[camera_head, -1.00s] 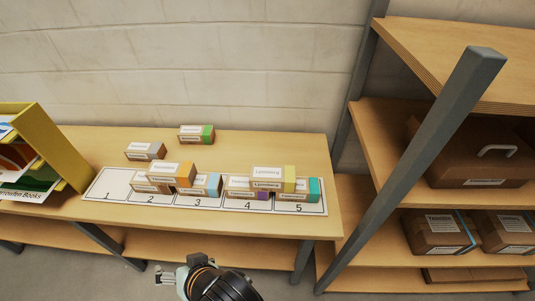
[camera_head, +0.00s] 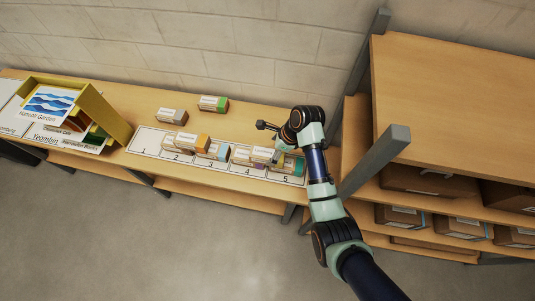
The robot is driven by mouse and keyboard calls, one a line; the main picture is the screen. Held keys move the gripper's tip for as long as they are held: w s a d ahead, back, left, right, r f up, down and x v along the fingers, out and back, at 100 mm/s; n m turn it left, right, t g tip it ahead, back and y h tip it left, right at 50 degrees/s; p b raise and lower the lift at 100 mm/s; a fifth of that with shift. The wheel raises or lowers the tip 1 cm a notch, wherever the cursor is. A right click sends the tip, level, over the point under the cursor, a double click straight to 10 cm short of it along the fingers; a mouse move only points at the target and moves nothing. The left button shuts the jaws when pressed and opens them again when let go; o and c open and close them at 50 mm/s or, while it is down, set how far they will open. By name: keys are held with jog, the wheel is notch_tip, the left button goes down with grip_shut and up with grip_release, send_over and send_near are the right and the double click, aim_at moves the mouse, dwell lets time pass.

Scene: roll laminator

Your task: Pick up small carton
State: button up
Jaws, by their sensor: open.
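Several small cartons with white labels and coloured ends are on the table (camera_head: 130,105). A grey-ended carton (camera_head: 171,116) and a green-ended carton (camera_head: 213,103) lie at the back. An orange-ended carton (camera_head: 191,142) rests on the front row, above a blue-ended carton (camera_head: 217,152). A teal-ended carton (camera_head: 297,165) is at spot 5. My gripper (camera_head: 263,125) is open and empty, above and behind the right part of the row, pointing left. Which carton is meant cannot be told.
A numbered strip (camera_head: 143,147) runs along the table's front, with spot 1 bare. A yellow holder (camera_head: 105,115) with printed sheets stands at left. A wooden shelf rack (camera_head: 450,100) with brown boxes (camera_head: 460,228) and a grey post (camera_head: 378,160) stands at right.

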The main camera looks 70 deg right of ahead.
aim_at(269, 153)
jog(key=b+x, duration=0.1)
jog(key=x, duration=0.4)
jog(key=shift+w+d+f+b, duration=0.1)
jog(key=shift+d+f+b, duration=0.05)
jog(key=shift+b, duration=0.15)
jog(key=shift+c, duration=0.2)
jog(key=c, duration=1.4)
